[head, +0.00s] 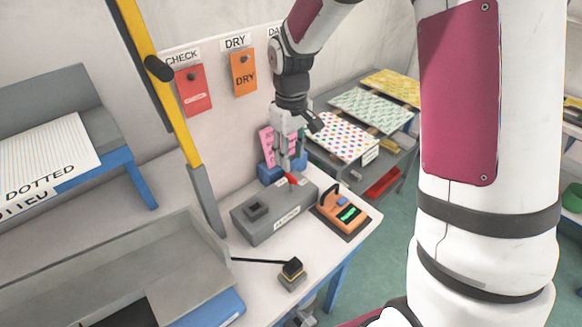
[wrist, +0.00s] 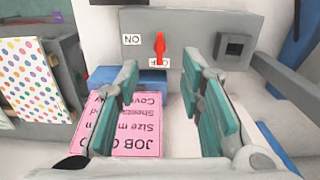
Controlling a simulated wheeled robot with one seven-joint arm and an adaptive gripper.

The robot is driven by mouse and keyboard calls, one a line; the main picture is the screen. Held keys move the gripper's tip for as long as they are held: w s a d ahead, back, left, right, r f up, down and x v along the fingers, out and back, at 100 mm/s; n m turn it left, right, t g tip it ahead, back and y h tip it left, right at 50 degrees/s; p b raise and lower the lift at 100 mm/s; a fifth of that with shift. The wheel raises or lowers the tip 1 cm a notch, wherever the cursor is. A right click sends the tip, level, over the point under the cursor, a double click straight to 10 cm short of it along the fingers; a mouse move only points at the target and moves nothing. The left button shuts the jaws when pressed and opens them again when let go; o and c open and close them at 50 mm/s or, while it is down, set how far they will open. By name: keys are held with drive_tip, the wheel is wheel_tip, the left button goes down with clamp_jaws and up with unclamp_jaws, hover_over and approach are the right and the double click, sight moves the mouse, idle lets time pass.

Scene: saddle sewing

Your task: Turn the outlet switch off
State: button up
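The outlet box (head: 275,211) is a grey block on the white table, with a red switch lever (head: 292,178) near its far end. In the wrist view, the red lever (wrist: 160,46) stands on the box's face (wrist: 200,22) beside an upside-down ON label (wrist: 131,40). An OFF label (wrist: 168,63) lies partly hidden behind the lever's lower end. I cannot tell clearly which way the lever is set. My gripper (head: 287,166) hangs close to the lever. In the wrist view, its teal-padded fingers (wrist: 163,78) are apart, with the lever beyond the gap and nothing between them.
A square socket (head: 257,208) sits on the box's near end. A pink job card (head: 266,145) stands behind on a blue holder. A yellow post (head: 165,90) rises at left.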

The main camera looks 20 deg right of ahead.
sight(291, 176)
drive_tip(key=shift+r, duration=2.55)
drive_tip(key=shift+r, duration=0.1)
drive_tip(key=s+r+m+t, duration=0.2)
drive_tip(key=s+r+t, duration=0.1)
drive_tip(key=s+r, duration=0.75)
drive_tip(key=s+r+m+t, duration=0.2)
drive_tip(key=s+r, duration=0.1)
drive_tip(key=s, duration=1)
drive_tip(key=shift+s+d+r+m, duration=0.2)
drive_tip(key=shift+s+r+m, duration=0.05)
drive_tip(key=shift+r+m, duration=0.05)
